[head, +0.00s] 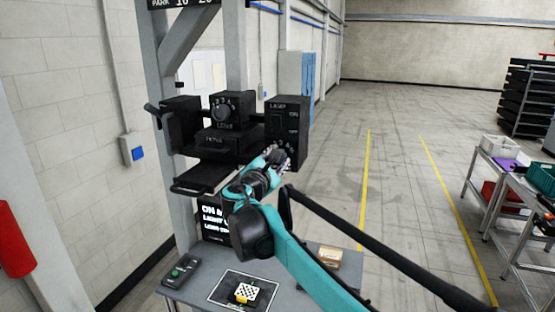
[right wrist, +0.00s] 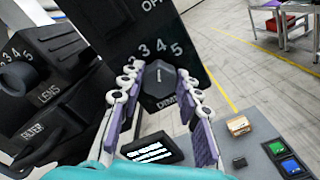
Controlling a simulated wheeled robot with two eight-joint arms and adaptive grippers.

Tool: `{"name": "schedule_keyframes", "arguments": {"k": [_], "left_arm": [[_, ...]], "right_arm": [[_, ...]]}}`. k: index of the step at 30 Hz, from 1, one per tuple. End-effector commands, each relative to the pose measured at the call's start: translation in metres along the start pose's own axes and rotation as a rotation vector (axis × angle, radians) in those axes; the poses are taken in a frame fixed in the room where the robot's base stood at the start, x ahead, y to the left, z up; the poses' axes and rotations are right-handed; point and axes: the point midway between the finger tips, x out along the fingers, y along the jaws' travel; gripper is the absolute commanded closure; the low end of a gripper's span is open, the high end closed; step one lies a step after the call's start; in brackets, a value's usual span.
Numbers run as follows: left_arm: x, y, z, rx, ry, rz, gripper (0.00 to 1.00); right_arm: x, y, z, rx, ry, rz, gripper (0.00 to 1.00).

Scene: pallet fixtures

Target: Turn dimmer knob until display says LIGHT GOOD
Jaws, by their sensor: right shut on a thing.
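The black dimmer knob (right wrist: 158,88) sits low on the lamp box (head: 287,122), with numbers 3, 4 and 5 above it and a partly covered "DIMM" label below. Its white pointer mark stands near upright, roughly below the 4. My right gripper (head: 281,156) is at the bottom of the lamp box; in the right wrist view its fingers (right wrist: 160,92) are shut on the knob from both sides. The dark display (head: 211,222) stands below, partly hidden by my arm; its lines seem to begin "ON", "LIGHT" and "LENS", the rest covered. My left gripper is out of view.
Left of the lamp box are the lens dial (head: 225,112) and the filter box (head: 222,140). On the grey table (head: 205,290) lie a control box (head: 180,270), a checkered piece on a dark mat, and a small tan box (head: 327,257). Shelves and carts stand right.

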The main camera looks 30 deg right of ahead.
Motion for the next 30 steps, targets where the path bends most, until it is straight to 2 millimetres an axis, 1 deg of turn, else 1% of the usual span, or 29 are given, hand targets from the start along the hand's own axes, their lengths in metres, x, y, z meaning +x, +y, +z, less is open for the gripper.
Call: {"name": "schedule_keyframes", "arguments": {"k": [15,16,18,26,30], "left_arm": [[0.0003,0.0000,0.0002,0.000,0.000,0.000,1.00],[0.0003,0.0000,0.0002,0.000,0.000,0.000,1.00],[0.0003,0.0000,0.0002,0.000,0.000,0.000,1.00],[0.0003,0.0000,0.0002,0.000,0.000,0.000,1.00],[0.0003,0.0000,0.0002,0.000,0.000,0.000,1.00]], "right_arm": [[0.0001,-0.0002,0.0003,0.026,-0.001,0.000,0.96],[0.0001,-0.0002,0.0003,0.026,-0.001,0.000,0.62],[0.0000,-0.0001,0.0003,0.025,-0.001,0.000,0.46],[-0.0001,-0.0001,0.0001,0.025,0.000,0.000,0.46],[-0.0078,0.0008,-0.0005,0.025,0.001,0.002,0.46]]}}
